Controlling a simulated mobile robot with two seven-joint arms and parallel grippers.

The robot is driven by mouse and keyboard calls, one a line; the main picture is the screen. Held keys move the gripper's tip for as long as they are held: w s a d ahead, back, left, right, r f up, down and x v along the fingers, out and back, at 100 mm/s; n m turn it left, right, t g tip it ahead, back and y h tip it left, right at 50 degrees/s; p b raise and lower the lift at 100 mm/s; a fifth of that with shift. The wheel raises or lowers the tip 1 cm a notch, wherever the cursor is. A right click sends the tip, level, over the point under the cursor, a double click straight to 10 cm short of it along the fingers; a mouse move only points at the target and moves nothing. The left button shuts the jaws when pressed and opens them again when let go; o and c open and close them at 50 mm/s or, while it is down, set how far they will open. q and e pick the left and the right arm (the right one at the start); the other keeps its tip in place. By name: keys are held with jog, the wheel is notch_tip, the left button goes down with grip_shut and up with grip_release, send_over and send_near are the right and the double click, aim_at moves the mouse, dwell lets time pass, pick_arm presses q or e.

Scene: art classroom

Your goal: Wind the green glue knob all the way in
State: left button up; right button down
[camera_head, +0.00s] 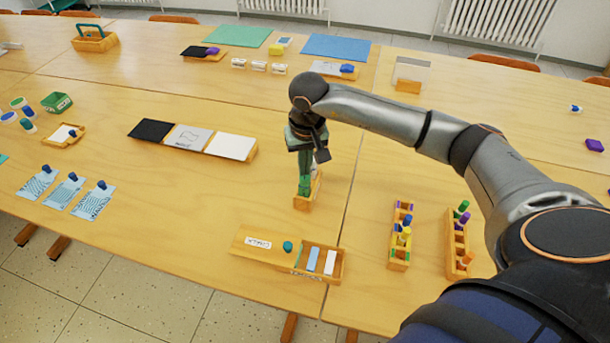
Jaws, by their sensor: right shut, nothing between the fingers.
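A green upright piece (305,188), which looks like the green glue, stands at a small wooden holder (309,201) near the middle of the table. My right gripper (304,168) reaches down from above, directly over the green piece and close to it. Its fingers are shut with nothing between them. The gripper and green piece overlap in the picture, so I cannot tell whether they touch. The glue's knob cannot be made out. My left gripper is not in view.
In front lies a wooden board (258,258) with a teal knob and an open tray of strips. To the right stand wooden racks (399,258) (455,262) with coloured sticks. Left are dark, grey and white tiles (188,138) and patterned cards (68,190). Bare tabletop surrounds the holder.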

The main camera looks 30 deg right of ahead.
jog(key=shift+f, duration=0.3)
jog(key=shift+r, duration=0.25)
jog(key=shift+r, duration=0.25)
jog(key=c, duration=1.6)
grip_release()
grip_release()
